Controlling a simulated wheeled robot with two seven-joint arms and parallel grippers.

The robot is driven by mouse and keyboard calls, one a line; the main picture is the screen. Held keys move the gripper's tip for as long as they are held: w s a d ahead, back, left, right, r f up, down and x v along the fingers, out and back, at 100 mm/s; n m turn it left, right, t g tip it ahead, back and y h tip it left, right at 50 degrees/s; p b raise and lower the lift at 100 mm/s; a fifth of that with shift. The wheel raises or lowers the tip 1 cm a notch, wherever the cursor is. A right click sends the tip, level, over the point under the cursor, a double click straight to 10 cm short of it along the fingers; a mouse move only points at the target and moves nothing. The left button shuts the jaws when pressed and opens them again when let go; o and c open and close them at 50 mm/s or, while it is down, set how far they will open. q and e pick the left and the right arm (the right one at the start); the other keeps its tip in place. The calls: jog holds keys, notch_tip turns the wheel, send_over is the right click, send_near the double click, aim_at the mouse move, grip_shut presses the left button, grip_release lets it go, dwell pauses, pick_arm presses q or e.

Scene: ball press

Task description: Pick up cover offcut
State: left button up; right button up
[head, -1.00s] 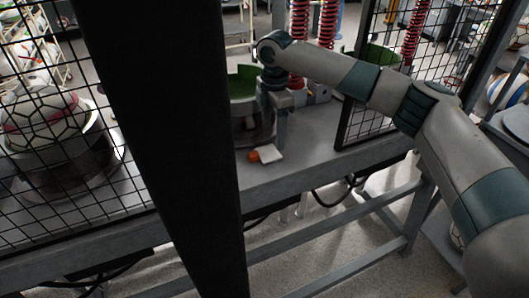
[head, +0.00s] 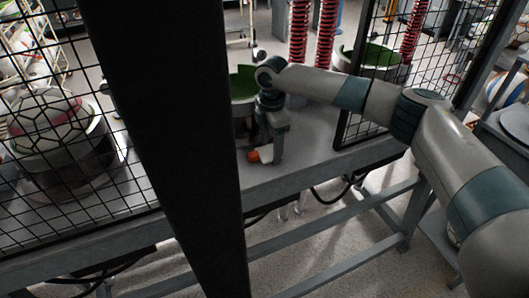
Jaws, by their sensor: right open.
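The cover offcut (head: 254,156), a small piece with an orange end, lies on the grey press table near its front edge. Its pale part is mostly hidden behind my right gripper. My right gripper (head: 271,156) reaches down from above, its fingers at the offcut and close to the table top. It is open; I cannot tell whether the offcut lies between the fingers or just beside them. My left gripper is not in view.
A green-lined mould (head: 243,85) stands just behind the gripper. A dark post (head: 165,150) and mesh guards (head: 375,75) flank the opening. A patterned ball (head: 47,120) sits in a mould behind the left mesh. The table (head: 310,150) is clear to the right.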

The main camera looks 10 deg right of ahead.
dwell(0.3)
jog(key=c, duration=0.7)
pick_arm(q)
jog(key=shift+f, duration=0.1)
pick_arm(e)
jog(key=shift+r, duration=0.1)
jog(key=shift+r+b, duration=0.35)
jog(key=shift+r, duration=0.1)
jog(key=r, duration=0.1)
jog(key=r+b, duration=0.1)
jog(key=r, duration=0.1)
jog(key=shift+s+d+r+b, duration=0.1)
jog(key=shift+s+d+b, duration=0.1)
jog(key=shift+d+b, duration=0.1)
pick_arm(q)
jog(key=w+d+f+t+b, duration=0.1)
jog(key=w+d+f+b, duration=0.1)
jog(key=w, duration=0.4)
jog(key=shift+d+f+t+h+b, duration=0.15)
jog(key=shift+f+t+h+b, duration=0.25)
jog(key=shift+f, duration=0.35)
pick_arm(e)
jog(key=s+d+r, duration=0.6)
jog(key=s+d, duration=0.1)
jog(key=d, duration=0.1)
jog(key=shift+s+r, duration=0.3)
jog(key=shift+r, duration=0.1)
